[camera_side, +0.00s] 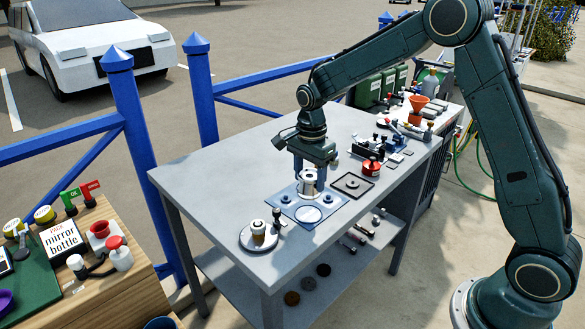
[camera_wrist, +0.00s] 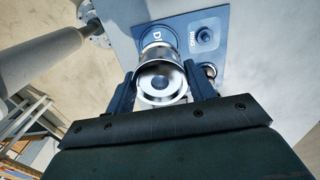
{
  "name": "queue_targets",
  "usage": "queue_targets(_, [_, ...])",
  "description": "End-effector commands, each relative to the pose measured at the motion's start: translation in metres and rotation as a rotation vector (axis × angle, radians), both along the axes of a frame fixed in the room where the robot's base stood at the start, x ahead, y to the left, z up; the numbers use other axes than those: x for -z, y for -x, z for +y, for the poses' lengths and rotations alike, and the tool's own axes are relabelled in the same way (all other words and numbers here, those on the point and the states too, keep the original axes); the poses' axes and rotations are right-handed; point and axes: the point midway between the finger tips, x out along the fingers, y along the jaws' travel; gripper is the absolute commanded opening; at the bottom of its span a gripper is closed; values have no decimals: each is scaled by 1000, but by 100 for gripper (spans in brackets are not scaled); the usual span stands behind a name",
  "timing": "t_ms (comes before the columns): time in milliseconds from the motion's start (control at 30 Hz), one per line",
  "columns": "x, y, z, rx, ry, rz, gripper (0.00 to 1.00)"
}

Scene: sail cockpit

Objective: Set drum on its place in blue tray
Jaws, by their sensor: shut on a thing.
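The drum (camera_side: 309,185) is a shiny silver cylinder, upright between the fingers of my gripper (camera_side: 312,172). In the wrist view the drum (camera_wrist: 161,82) fills the gap between the two dark fingers of my gripper (camera_wrist: 163,92), which is shut on it. The blue tray (camera_side: 328,206) lies flat on the grey table with a pale round place at its front. In the wrist view the tray (camera_wrist: 185,22) shows a partly hidden label starting with "D" and a "RING" label beside a dark round part. The drum is over the tray's back part; its clearance is unclear.
A round plate (camera_side: 243,243) with a white and brown piece stands at the front left of the tray. A dark square tray (camera_side: 366,191) and a red can (camera_side: 371,167) are to the right. The table's left part (camera_side: 210,175) is clear.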

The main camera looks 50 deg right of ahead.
Motion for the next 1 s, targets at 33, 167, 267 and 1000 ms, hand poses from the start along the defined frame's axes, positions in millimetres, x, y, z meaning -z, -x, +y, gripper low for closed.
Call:
queue_targets(33, [0,0,-1,0,0,-1,25])
queue_targets(167, [1,0,-1,0,0,-1,25])
queue_targets(267, [2,0,-1,0,0,0,25])
queue_targets(1000, [48,0,-1,0,0,1,25])
